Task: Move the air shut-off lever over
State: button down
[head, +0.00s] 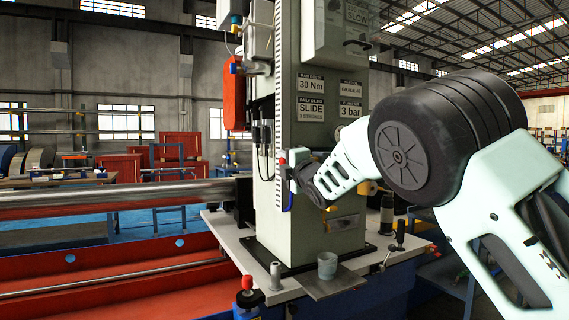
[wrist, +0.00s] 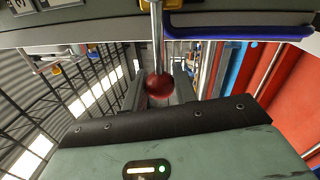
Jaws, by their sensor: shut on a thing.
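My gripper (wrist: 159,90) is shut on the red ball knob (wrist: 158,84) of a thin metal lever rod (wrist: 157,38), which runs up from the knob in the wrist view. A blue handle (wrist: 235,32) lies across the top of that view, beside a yellow part (wrist: 178,4). I cannot tell from markings which of these is the air shut-off lever. In the head view my gripper (head: 294,174) is at the front of the grey-green machine column (head: 308,130). My own wrist partly hides the contact there.
The column stands on a pale base plate (head: 222,224). A small grey cup (head: 327,265), a red-topped knob (head: 247,283) and a black-knobbed lever (head: 399,236) stand around its foot. A long metal tube (head: 100,197) runs left above a red bed (head: 120,265).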

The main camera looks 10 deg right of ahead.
jog(key=c, duration=1.1)
grip_release()
jog(key=b+v, duration=0.2)
jog(key=v, duration=1.5)
jog(key=shift+s, duration=0.25)
